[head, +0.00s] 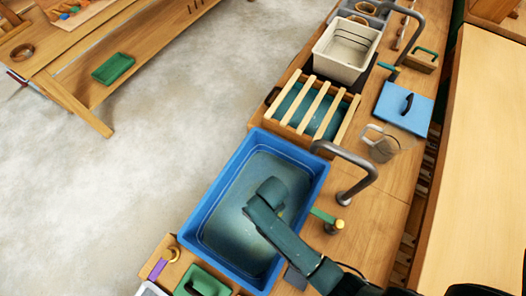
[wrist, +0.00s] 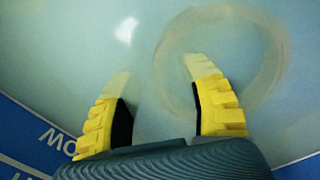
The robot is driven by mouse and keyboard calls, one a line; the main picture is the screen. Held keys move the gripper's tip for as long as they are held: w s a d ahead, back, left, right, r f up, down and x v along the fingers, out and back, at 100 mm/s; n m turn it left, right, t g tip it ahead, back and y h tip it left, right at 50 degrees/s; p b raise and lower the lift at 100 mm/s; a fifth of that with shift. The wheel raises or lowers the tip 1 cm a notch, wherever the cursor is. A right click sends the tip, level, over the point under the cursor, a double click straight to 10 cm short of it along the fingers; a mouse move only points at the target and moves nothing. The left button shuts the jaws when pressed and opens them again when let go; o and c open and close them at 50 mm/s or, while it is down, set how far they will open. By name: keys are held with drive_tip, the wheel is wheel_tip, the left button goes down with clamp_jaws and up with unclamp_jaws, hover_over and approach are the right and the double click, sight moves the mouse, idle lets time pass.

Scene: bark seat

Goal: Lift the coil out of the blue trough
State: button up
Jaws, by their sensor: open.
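The blue trough (head: 219,183) holds cloudy water and stands on the wooden bench in the head view; its blue wall (wrist: 30,140) with white lettering shows in the wrist view. The coil (wrist: 277,50) is a faint, pale ring under the water, blurred. My gripper (wrist: 156,67) is open, with yellow fingers and pale tips that look submerged. The ring's left side appears between the fingertips; the right tip shows inside the ring, the left outside. I cannot tell the height gap or any contact. In the head view my arm hides the fingers and coil.
A grey tap (head: 352,160) arches beside the trough's right edge. Behind the trough is a basin with wooden slats (head: 309,105), then a white tub (head: 345,52). A glass jug (head: 382,148) and a blue board (head: 404,108) stand to the right.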

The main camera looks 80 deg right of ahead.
drive_tip(key=shift+r, duration=0.1)
drive_tip(key=shift+c, duration=0.2)
clamp_jaws()
